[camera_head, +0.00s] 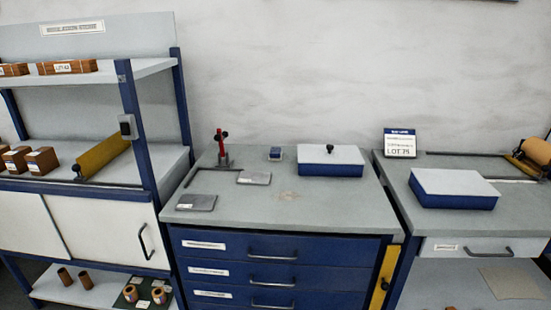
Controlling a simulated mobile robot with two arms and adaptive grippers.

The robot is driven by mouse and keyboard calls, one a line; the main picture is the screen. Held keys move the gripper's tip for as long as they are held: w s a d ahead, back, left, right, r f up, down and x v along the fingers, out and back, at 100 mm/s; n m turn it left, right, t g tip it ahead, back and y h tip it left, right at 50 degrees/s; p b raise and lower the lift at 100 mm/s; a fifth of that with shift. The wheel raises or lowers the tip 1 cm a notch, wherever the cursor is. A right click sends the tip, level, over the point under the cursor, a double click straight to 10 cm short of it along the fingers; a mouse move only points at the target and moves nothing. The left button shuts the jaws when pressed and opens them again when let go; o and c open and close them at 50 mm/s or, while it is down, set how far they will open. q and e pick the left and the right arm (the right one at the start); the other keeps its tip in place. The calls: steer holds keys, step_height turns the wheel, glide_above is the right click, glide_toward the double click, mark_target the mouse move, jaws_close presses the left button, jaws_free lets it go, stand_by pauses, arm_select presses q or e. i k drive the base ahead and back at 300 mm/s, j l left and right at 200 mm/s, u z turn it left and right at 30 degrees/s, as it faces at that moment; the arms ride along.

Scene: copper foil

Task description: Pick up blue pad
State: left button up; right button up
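A small dark blue block (276,151), which looks like the blue pad, sits on a small pale base on the workbench top (290,212). It is toward the back of the bench, left of a blue box with a white lid and black knob (331,160). A gap separates the two. Neither of my grippers shows in the head view.
A red-and-black stand (222,148) and two grey plates (254,177) (196,202) lie left of the block. The front right of the bench top is clear. Shelving (159,67) stands left; another bench with a white-lidded blue box (453,188) stands right.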

mark_target(276, 154)
steer(key=i+j+z, duration=0.55)
steer(key=i+j, duration=0.25)
